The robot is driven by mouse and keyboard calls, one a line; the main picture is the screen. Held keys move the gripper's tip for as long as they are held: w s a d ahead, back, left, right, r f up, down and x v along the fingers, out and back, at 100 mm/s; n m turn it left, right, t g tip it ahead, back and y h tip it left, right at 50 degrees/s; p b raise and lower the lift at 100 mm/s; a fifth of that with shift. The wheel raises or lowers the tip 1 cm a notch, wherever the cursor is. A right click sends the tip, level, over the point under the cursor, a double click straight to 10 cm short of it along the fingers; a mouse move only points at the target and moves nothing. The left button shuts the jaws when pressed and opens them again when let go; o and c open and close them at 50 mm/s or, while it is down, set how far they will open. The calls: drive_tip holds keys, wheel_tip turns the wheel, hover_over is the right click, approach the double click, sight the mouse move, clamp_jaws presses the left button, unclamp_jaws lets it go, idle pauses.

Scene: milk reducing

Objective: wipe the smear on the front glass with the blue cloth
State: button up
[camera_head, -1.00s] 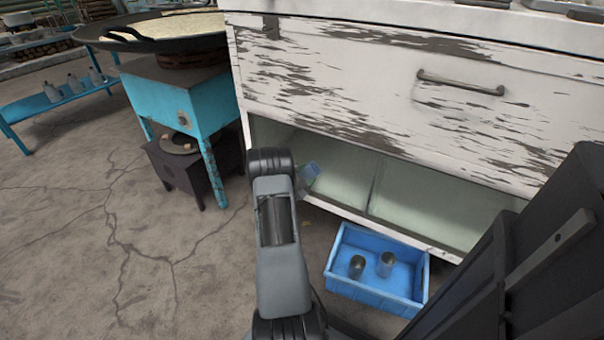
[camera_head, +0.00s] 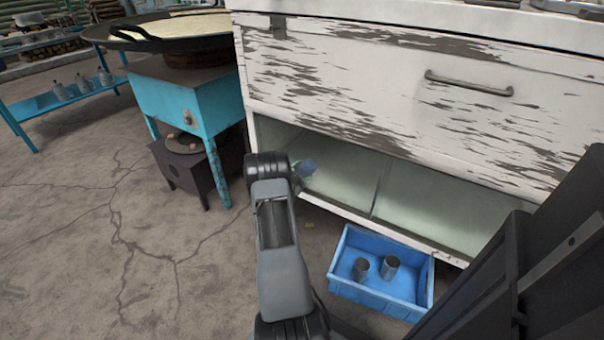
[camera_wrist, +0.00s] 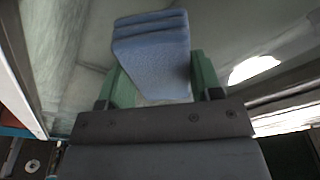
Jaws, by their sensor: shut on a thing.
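The blue cloth (camera_wrist: 152,55) is a folded, layered pad held between the green fingers of my gripper (camera_wrist: 157,82) in the wrist view. In the head view the cloth (camera_head: 306,168) shows just beyond my wrist, in front of the left part of the front glass (camera_head: 345,180) low on the white cabinet. My arm hides most of the gripper (camera_head: 297,178) there. I cannot tell whether the cloth touches the glass. Pale streaks show on the surface at left in the wrist view; I cannot tell whether they are the smear.
A blue crate (camera_head: 345,285) with two metal cups stands on the floor below the glass. The white cabinet (camera_head: 400,90) has a drawer handle (camera_head: 468,83). A turquoise stove stand (camera_head: 190,105) with a wide pan is at left. Cracked floor lies open at lower left.

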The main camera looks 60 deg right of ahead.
drive_tip(key=shift+w+a+p, duration=0.1)
drive_tip(key=shift+a+p, duration=1.2)
drive_tip(key=shift+a, duration=1.65)
drive_tip(key=shift+a+p, duration=0.55)
drive_tip(key=shift+a, duration=0.95)
